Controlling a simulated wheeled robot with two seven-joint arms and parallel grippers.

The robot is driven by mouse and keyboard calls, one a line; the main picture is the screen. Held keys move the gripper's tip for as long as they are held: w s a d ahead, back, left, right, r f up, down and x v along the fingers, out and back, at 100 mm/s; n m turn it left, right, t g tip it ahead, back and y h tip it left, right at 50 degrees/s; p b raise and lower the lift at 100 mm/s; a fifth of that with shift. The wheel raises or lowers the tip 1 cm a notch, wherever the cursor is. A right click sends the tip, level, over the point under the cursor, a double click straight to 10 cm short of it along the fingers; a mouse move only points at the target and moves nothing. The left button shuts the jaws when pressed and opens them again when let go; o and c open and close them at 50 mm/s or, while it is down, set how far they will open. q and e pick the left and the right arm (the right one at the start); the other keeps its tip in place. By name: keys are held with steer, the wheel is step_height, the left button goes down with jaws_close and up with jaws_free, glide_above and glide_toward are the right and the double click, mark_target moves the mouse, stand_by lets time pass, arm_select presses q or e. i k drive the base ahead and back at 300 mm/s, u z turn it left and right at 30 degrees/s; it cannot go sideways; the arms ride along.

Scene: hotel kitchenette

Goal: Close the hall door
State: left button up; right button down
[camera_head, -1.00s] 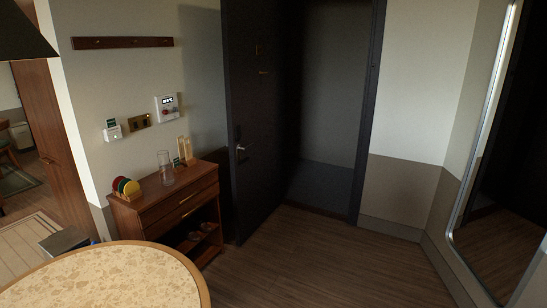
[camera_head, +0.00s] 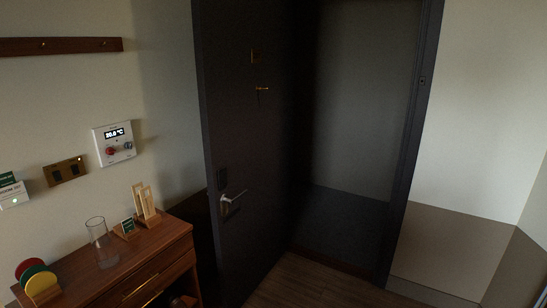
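The hall door (camera_head: 245,150) is dark and stands open, swung into the room on the left side of its doorway. Its lever handle (camera_head: 233,197) is on the door's near edge side, at about mid-height in the view. The dark door frame (camera_head: 410,150) shows its right post, with a small strike plate (camera_head: 422,81) on it. Beyond the opening is a dim hall (camera_head: 362,110). Neither of my grippers is in view.
A wooden cabinet (camera_head: 150,256) stands left of the door, bearing a glass carafe (camera_head: 101,245), coloured discs (camera_head: 36,275) and small wooden stands (camera_head: 146,203). A wall thermostat panel (camera_head: 114,142) is above it. Some bare floor (camera_head: 300,283) shows before the doorway.

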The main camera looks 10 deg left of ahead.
mark_target(242, 48)
steer(key=i, duration=1.55)
steer(key=z, duration=2.1)
steer(key=k, duration=0.5)
steer(key=u, duration=3.1)
